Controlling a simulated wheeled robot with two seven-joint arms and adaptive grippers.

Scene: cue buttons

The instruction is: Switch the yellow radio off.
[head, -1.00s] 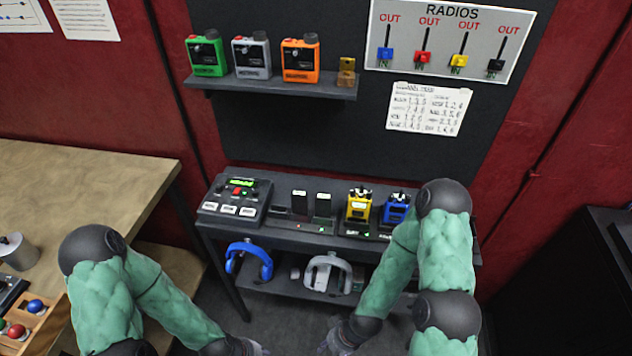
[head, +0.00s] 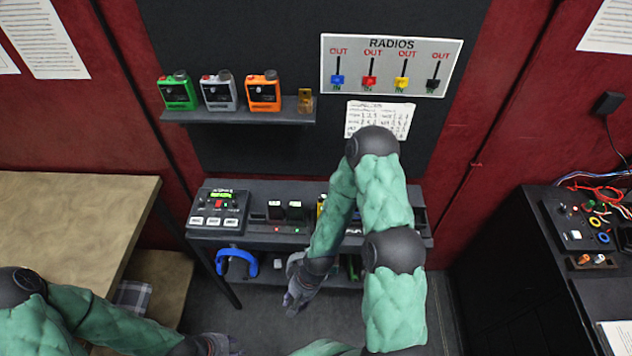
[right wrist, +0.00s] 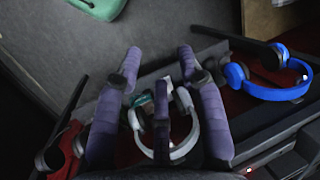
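The yellow radio (head: 321,206) stands in the charger row on the dark shelf unit. Only a yellow sliver shows in the head view, because my right arm covers the rest. Its switch is hidden. My right gripper (head: 300,288) hangs in front of the unit, below its top and apart from the radio. In the right wrist view my right gripper (right wrist: 160,58) has its fingers spread, with nothing clearly held. A white headset (right wrist: 187,146) shows beyond and between them. My left gripper (head: 215,345) is at the bottom edge, partly cut off, its fingers unclear.
A control box (head: 217,208) sits left of the chargers. Blue headphones (head: 237,262) are on the lower shelf. Green, grey and orange radios stand on the wall shelf (head: 240,114). The radios board (head: 432,52) hangs right of it. A wooden table (head: 60,215) is left, a black cabinet (head: 510,270) right.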

